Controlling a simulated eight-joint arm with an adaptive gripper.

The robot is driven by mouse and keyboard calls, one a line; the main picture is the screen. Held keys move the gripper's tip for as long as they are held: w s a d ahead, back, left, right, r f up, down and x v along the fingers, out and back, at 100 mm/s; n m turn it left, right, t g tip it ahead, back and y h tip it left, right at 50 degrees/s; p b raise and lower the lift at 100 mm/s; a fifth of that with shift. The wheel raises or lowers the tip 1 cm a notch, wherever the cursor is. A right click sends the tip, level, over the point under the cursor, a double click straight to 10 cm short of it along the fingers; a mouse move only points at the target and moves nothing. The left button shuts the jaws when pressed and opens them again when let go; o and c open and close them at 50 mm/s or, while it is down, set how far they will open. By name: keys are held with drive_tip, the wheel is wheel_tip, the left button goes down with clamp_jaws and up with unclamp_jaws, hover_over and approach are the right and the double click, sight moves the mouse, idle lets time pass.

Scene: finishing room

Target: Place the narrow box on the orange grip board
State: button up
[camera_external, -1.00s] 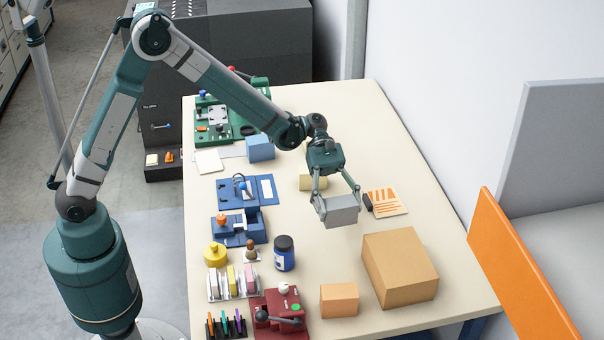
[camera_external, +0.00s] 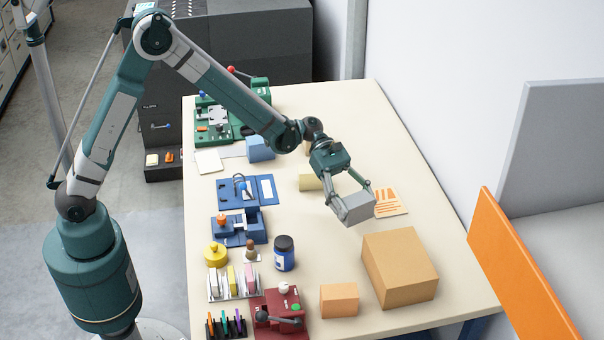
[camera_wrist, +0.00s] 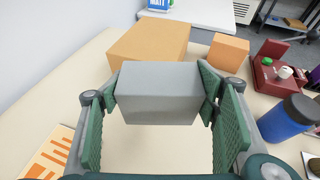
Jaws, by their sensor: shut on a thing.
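My gripper (camera_external: 353,200) is shut on a grey box (camera_external: 358,209) and holds it above the table, in front of the orange-striped board. In the wrist view the grey box (camera_wrist: 158,92) sits between both green finger pads. The board (camera_external: 391,203) is a pale card with orange stripes lying flat on the table; the box and fingers hide part of its left side. It also shows at the lower left of the wrist view (camera_wrist: 48,158). I cannot tell whether this grey box is the one called narrow.
A large cardboard box (camera_external: 399,267) and a small orange box (camera_external: 339,300) stand nearer the table's front. A blue jar (camera_external: 284,253) and a red device (camera_external: 281,314) stand to the left. A yellowish block (camera_external: 307,183) is behind my gripper. The table's right back is clear.

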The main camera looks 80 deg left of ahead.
drive_tip(key=w+a+n+t+y, duration=0.3)
drive_tip(key=w+a+n+t, duration=0.25)
drive_tip(key=w, duration=0.35)
wheel_tip(320, 180, up, 2)
drive_tip(key=n+t+y, duration=0.3)
drive_tip(key=n+y, duration=0.1)
drive_tip(key=y, duration=0.1)
hover_over(379, 200)
drive_tip(key=shift+w+r, duration=0.1)
drive_tip(key=shift+r, duration=0.05)
drive_tip(key=shift+h, duration=0.3)
drive_tip(key=shift+f+b, duration=0.5)
drive_tip(key=shift+f, duration=2.6)
drive_tip(key=shift+f+b, duration=0.45)
drive_tip(key=shift+f, duration=1.45)
